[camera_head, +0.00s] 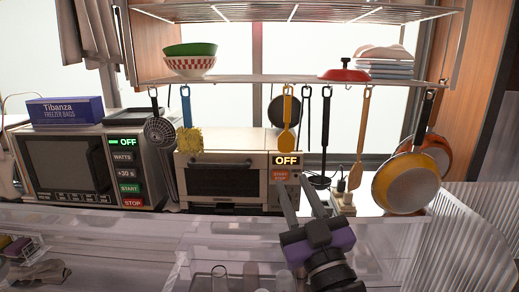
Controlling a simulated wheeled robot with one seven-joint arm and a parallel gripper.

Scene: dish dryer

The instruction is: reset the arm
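My gripper (302,194) is at the lower centre right of the head view. Its two grey fingers point up and away toward the counter, in front of the toaster oven's right side. The fingers are spread apart with a clear gap, and nothing shows between them. The arm's dark wrist enters from the bottom edge; the rest of the arm is out of view. A toaster oven (222,183) with a lit "OFF" display stands behind the gripper. I cannot tell whether the left fingertip touches it.
A microwave (70,168) stands left on the counter. Utensils and pans (408,182) hang from a wire rack (290,79) holding bowls (190,60), a red lid (344,73) and plates (385,62). A transparent panel (110,225) crosses the foreground; glasses (220,278) stand low in front.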

